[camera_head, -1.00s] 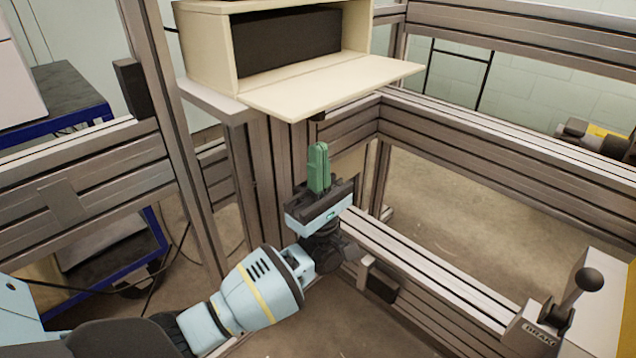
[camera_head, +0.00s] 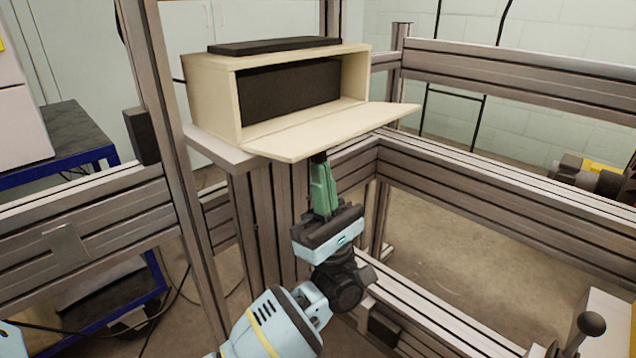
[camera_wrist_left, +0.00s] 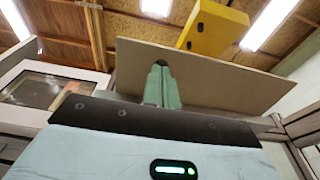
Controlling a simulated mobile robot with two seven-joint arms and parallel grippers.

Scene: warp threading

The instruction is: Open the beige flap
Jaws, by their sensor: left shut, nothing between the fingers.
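The beige flap (camera_head: 330,132) is hinged along the lower front edge of a beige box (camera_head: 212,97). It is folded down and out, close to level, and the box front is open with a dark interior. My left gripper (camera_head: 321,165) is shut and empty, pointing up just under the flap's front edge. In the left wrist view the flap (camera_wrist_left: 225,85) stands above the green fingers (camera_wrist_left: 160,82), whose tips overlap it. I cannot tell whether they touch it. My right gripper is not in view.
Metal frame rails (camera_head: 500,165) run to the right of the box, and a metal post (camera_head: 175,150) stands to its left. A black slab (camera_head: 275,46) lies on the box. A lever with a black knob (camera_head: 590,324) is at the lower right. A yellow object (camera_wrist_left: 212,27) shows overhead.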

